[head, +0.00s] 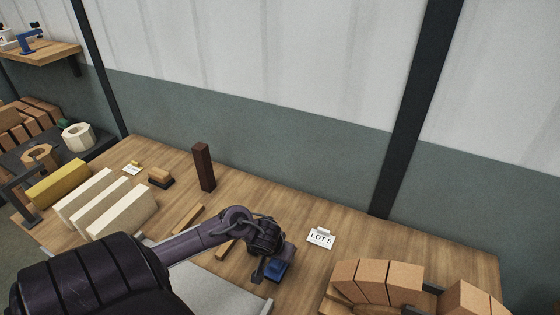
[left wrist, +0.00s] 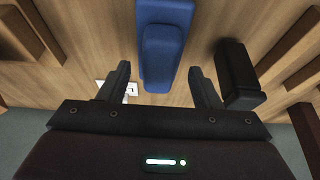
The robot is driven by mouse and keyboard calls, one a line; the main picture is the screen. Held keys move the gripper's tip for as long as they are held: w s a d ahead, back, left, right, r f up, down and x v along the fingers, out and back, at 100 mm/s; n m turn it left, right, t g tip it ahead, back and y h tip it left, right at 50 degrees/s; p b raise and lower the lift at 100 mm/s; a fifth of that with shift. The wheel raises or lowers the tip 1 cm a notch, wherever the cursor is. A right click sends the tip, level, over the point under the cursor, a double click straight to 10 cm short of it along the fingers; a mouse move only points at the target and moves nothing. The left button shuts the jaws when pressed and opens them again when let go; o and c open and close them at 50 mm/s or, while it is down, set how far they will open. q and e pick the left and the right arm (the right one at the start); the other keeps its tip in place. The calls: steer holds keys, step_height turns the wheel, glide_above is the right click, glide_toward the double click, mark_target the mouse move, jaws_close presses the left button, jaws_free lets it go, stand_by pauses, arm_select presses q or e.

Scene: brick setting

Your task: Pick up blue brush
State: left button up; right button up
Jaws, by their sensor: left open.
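The blue brush (head: 277,271) lies on the wooden table under the end of my left arm, partly hidden by it in the head view. In the left wrist view the blue brush (left wrist: 163,50) runs down from the top edge, with its near end between the fingers in the picture. My left gripper (left wrist: 159,70) is open, one finger on each side of the brush with a gap to both. I cannot tell how far above the brush the fingertips are. My left gripper also shows in the head view (head: 262,262). My right gripper is out of view.
A LOT 5 card (head: 321,238) stands right of the brush. An arch of tan bricks (head: 390,283) is at front right. A dark upright block (head: 203,167), a wood-and-black brush (head: 160,178) and pale bars (head: 122,212) are left. A dark block (left wrist: 237,75) is close to the right finger.

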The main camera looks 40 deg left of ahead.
arm_select(q)
steer(key=shift+x, duration=0.9)
steer(key=shift+s+r, duration=0.1)
steer(key=shift+c, duration=0.5)
steer(key=c, duration=1)
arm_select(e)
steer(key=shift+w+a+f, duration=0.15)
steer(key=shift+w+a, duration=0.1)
arm_select(q)
steer(key=shift+r, duration=0.1)
steer(key=shift+c, duration=0.2)
